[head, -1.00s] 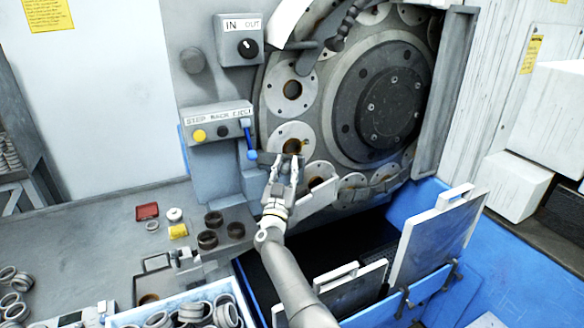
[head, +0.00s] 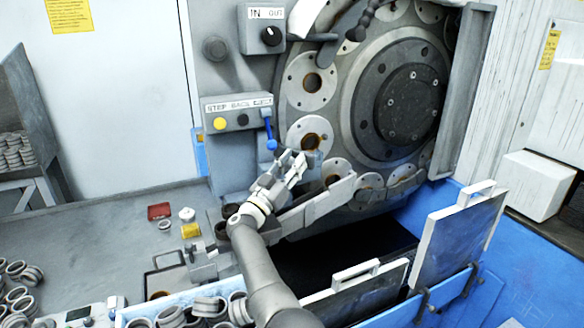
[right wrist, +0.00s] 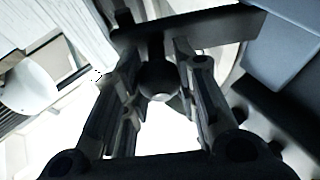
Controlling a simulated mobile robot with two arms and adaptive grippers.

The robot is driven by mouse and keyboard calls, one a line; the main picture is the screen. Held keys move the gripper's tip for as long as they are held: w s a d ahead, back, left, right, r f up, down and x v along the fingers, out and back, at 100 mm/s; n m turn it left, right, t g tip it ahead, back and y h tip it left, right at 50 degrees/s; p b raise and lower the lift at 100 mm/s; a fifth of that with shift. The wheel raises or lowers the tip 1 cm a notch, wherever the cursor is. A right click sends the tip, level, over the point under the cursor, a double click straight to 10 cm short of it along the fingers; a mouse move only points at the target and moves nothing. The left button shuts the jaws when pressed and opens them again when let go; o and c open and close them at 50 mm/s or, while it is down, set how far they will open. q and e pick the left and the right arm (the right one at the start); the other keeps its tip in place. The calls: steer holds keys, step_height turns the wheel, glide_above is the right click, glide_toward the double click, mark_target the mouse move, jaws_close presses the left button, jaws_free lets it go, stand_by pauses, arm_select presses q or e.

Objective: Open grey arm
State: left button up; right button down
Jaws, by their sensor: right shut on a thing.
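The grey arm (head: 322,203) is a light grey bar low at the front of the ring grinder's disc wheel. It slopes up to the right, and its lower left end is partly hidden behind my right arm. My right gripper (head: 293,163) is at its left end, in front of the lower discs. In the right wrist view a dark round knob (right wrist: 158,80) sits between the fingers, and the gripper is shut on it. It appears to belong to the grey arm. My left gripper is not in view.
A control box (head: 238,118) with a blue lever (head: 270,140) is just above and left of my right gripper. Below right are the blue bin (head: 400,215) and an upright grey panel (head: 455,240). Loose metal rings (head: 18,300) lie at lower left.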

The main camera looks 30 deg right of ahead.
steer(key=shift+r, duration=0.1)
steer(key=c, duration=1.1)
jaws_free()
steer(key=shift+d, duration=0.15)
steer(key=shift+c, duration=0.2)
